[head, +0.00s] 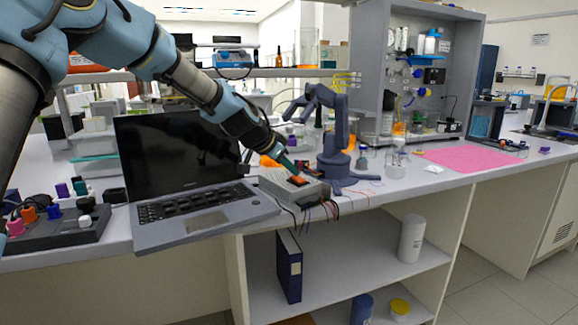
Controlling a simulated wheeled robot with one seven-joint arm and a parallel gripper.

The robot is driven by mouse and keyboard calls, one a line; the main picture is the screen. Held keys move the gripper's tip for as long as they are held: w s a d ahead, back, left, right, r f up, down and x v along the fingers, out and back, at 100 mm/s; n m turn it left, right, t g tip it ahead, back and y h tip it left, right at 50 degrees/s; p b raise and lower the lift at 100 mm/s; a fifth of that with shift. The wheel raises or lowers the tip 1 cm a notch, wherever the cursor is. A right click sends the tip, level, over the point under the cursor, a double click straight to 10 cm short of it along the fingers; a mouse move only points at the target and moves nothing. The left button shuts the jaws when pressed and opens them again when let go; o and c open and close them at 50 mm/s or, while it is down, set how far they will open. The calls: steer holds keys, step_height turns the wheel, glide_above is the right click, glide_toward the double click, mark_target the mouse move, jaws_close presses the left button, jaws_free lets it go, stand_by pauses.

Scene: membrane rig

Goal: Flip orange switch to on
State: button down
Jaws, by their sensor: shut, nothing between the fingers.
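The orange switch (297,181) sits on top of a small light grey box (277,188) near the bench's front edge, right of the laptop. Its on or off position is too small to tell. My gripper (293,172) is shut and empty. It reaches down from the upper left, with its tip just above or at the back of the switch. I cannot tell whether it touches the switch.
An open laptop (180,160) stands left of the box. A small dark blue robot arm (333,150) stands close behind and right. Thin wires hang over the bench edge. A pink mat (465,158) lies farther right. A dark block with knobs (60,228) is at far left.

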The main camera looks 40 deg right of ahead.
steer(key=shift+w+f+b, duration=0.2)
steer(key=shift+f+b, duration=0.1)
steer(key=shift+f, duration=0.05)
steer(key=shift+g, duration=0.4)
steer(key=shift+s, duration=0.4)
steer(key=shift+s+a+r, duration=0.1)
steer(key=shift+s, duration=0.4)
steer(key=shift+r, duration=0.1)
